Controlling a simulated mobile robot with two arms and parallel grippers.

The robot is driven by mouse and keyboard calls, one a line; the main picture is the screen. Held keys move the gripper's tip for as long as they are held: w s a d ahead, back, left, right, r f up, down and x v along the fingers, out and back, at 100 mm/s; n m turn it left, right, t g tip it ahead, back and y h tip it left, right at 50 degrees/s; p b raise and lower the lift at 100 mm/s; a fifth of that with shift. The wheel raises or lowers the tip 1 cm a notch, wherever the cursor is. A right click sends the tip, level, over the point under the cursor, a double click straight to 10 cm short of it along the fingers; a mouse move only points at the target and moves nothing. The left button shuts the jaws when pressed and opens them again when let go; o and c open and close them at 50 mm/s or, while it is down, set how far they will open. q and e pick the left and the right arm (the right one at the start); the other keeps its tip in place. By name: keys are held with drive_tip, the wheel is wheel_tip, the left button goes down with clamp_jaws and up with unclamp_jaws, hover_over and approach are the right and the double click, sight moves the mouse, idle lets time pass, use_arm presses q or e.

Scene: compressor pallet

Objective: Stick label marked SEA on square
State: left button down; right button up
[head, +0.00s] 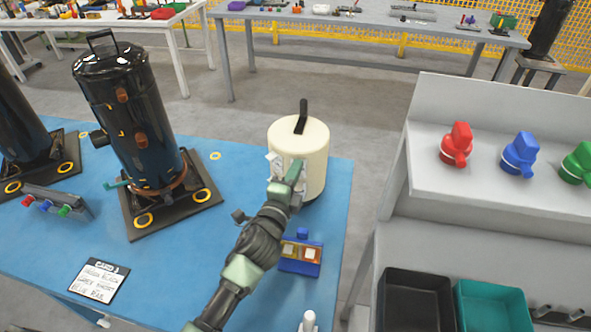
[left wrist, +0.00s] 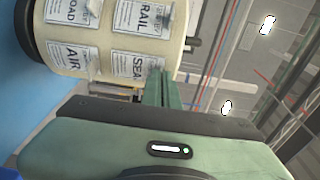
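A cream cylinder (head: 312,160) with a black handle stands at the right end of the blue table. In the left wrist view the cylinder (left wrist: 100,40) carries white labels reading ROAD, RAIL, AIR and SEA, each with a small tab. My left gripper (head: 293,178) is at the cylinder's near side. In the left wrist view its green fingers (left wrist: 160,88) are close together at the right edge of the SEA label (left wrist: 130,65), apparently pinching its tab. The label still lies against the cylinder. My right gripper is not in view. I cannot tell which square is meant.
A black compressor (head: 130,120) stands on a dark pallet (head: 190,205) with yellow rings; another is partly visible at left. A blue holder with square pads (head: 300,268) and a written card (head: 100,281) lie on the table. A grey shelf (head: 440,200) with coloured valves and bins stands right.

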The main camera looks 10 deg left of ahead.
use_arm(q)
drive_tip(key=shift+s, duration=0.15)
drive_tip(key=shift+s+d, duration=0.2)
drive_tip(key=shift+s, duration=0.75)
drive_tip(key=shift+s+d, duration=0.25)
drive_tip(key=shift+s, duration=0.65)
drive_tip(key=shift+s+d, duration=0.2)
drive_tip(key=shift+s, duration=0.75)
